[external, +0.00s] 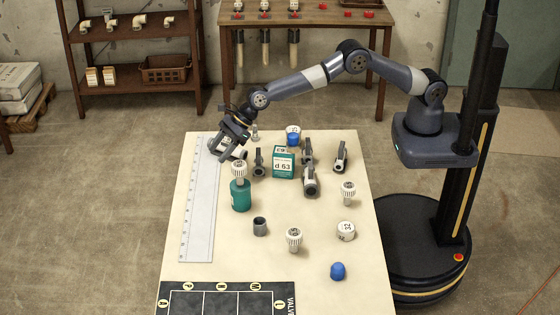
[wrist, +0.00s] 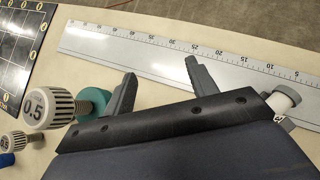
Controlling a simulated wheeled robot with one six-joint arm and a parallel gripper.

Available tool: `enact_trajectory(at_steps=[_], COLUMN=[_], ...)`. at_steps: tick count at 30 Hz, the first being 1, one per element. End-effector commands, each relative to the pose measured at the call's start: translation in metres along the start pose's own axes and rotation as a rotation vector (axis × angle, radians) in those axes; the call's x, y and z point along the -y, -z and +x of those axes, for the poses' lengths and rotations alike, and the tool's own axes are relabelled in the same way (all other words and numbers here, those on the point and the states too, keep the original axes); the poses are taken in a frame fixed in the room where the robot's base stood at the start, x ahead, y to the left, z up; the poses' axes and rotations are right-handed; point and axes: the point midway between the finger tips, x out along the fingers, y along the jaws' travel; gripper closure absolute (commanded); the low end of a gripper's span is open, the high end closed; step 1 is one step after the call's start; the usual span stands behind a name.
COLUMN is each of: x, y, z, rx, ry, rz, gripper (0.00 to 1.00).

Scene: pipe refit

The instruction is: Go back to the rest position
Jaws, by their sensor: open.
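My gripper (external: 234,133) is over the table's far left part, by the far end of the white ruler. In the wrist view its two fingers (wrist: 161,72) stand wide apart with nothing between them, only ruler and tabletop beyond. A grey and white fitting (external: 224,149) is close below the gripper; I cannot tell whether they touch. A white piece partly hidden by the gripper body shows at the right of the wrist view (wrist: 284,99). My arm reaches out leftward across the far end of the table, bent at the elbow.
The ruler (external: 195,210) lies along the table's left side. A teal cylinder (external: 240,196) with a white ribbed knob (external: 239,171) stands near the gripper. A teal box (external: 283,162), grey valves (external: 310,180) and a blue cap (external: 338,271) are farther right. A black marked board (external: 225,300) lies in front.

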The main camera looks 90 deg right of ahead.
Motion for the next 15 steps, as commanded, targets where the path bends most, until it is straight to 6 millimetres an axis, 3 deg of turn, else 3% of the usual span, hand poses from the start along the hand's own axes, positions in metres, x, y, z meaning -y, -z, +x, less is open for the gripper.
enact_trajectory(at_steps=[2, 15], x=[0.001, 0.001], y=[-0.003, 0.054], z=[0.007, 0.06], rx=[0.001, -0.003], ry=[0.018, 0.016], rz=[0.015, 0.017], gripper=[0.45, 0.45])
